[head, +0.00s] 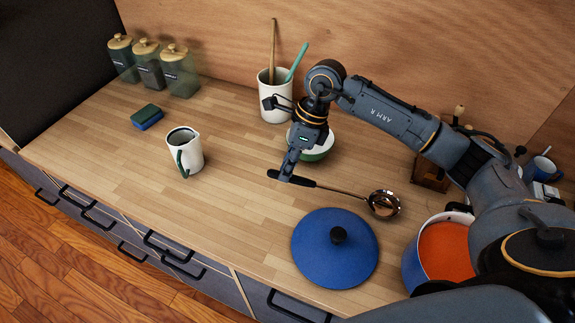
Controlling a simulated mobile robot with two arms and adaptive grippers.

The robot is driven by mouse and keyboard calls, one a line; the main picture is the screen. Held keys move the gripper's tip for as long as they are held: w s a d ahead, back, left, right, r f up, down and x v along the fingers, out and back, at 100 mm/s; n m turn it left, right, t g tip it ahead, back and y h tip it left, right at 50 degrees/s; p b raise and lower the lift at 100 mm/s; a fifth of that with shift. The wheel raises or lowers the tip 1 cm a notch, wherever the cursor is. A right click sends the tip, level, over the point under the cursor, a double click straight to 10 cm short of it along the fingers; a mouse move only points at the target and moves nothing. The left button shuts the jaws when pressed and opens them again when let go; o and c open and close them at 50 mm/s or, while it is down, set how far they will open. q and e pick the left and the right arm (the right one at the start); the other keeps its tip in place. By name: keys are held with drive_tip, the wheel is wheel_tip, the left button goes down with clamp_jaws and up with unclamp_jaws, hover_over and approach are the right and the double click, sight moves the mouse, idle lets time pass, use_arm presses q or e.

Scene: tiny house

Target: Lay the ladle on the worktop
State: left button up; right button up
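The ladle (345,192) has a black grip, a copper-coloured shaft and a shiny round bowl. It lies roughly level over the worktop (235,215), with its bowl to the right, near the blue lid. My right gripper (287,177) points down and its fingers are shut on the black grip near its left end. I cannot tell whether the ladle touches the wood or hangs just above it. My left gripper is not in view.
A blue lid (335,262) lies in front of the ladle, beside a blue pot (412,270) with orange contents. A green-and-white bowl (318,151) is partly hidden behind my gripper. A white jug (185,152), utensil crock (271,105) and sponge (147,117) stand farther left; the front-left middle is clear.

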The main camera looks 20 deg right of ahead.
drive_tip(key=o, duration=0.3)
drive_tip(key=shift+r, duration=0.15)
drive_tip(key=v, duration=1.2)
